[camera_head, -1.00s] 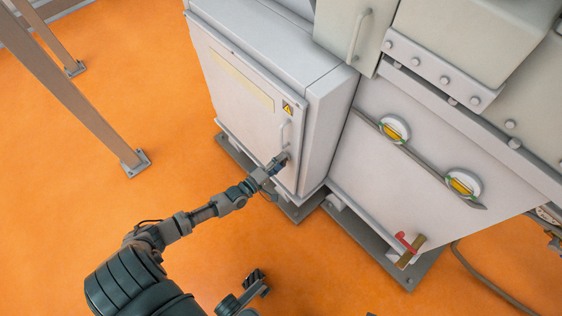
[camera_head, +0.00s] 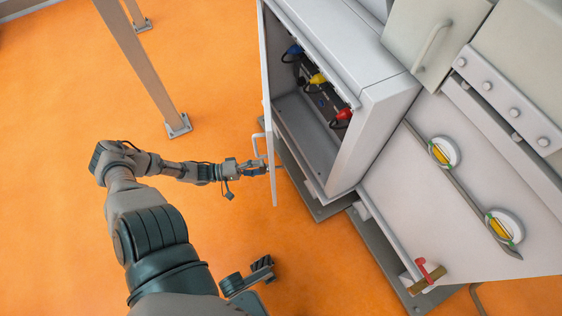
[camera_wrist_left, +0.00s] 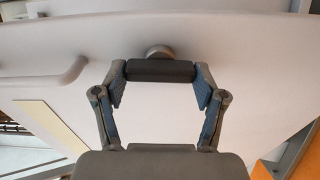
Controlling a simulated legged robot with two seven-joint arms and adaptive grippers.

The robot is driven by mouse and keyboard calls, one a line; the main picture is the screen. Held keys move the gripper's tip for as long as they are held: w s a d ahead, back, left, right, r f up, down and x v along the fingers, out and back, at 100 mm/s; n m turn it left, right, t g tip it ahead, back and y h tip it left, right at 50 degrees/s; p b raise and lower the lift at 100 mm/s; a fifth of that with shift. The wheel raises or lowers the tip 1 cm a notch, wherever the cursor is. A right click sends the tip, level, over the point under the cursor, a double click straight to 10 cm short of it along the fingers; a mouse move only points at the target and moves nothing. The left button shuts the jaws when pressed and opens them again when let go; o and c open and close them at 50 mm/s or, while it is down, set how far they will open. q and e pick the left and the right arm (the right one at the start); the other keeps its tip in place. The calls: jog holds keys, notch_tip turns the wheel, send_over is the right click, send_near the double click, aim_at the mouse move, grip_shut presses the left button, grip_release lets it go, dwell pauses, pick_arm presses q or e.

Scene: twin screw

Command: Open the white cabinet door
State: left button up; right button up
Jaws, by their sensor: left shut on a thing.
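The white cabinet door (camera_head: 267,90) stands swung out, almost edge-on in the head view, with the cabinet (camera_head: 375,110) open behind it. My left gripper (camera_head: 262,169) is at the lower outer part of the door, below its bar handle (camera_head: 257,145). In the left wrist view, my left gripper (camera_wrist_left: 160,75) is shut on a dark crosswise latch grip (camera_wrist_left: 160,71) with a round grey base on the white door panel (camera_wrist_left: 230,60). The bar handle (camera_wrist_left: 65,75) is beside it, apart from the fingers. My right gripper does not show clearly.
Blue, yellow and red connectors (camera_head: 318,79) sit inside the cabinet. A grey machine panel (camera_head: 460,210) with two round gauges and a red-handled valve (camera_head: 428,274) stands to the right. A grey post (camera_head: 150,75) stands behind. Orange floor (camera_head: 60,130) is clear on the left.

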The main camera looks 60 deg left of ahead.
pick_arm(q)
jog(key=s+a, duration=0.2)
jog(key=s, duration=0.1)
jog(key=shift+a+p, duration=0.3)
jog(key=o, duration=1.7)
jog(key=shift+d+f, duration=0.1)
jog(key=shift+s, duration=0.1)
jog(key=v, duration=1.2)
jog(key=shift+f, duration=0.15)
